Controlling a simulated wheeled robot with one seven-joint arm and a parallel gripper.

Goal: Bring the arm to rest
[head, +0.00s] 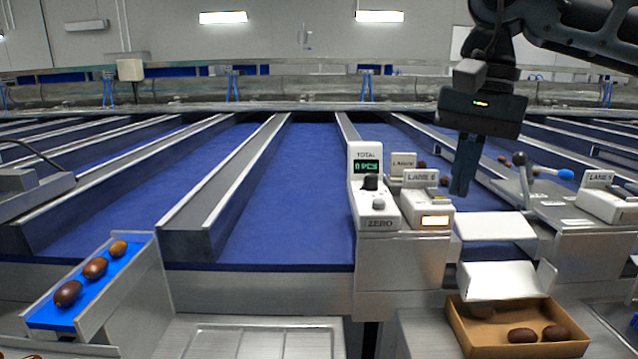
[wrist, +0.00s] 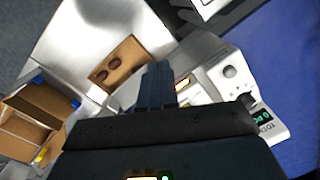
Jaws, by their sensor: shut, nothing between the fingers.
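My gripper (head: 463,190) hangs from the arm at the upper right of the head view, fingers pointing down. It is shut and empty, above the area beside the lane label and the white chute (head: 495,226). In the wrist view my gripper (wrist: 157,68) shows its fingers together, with nothing between them. The arm reaches in from the top right corner of the head view.
A counter box (head: 375,215) reading 0 PCS stands just left of the gripper. A cardboard box (head: 470,340) with several dates is below; it shows in the wrist view (wrist: 125,50). A blue-lined chute (head: 100,272) holds three dates. A blue-tipped lever (head: 565,174) stands right.

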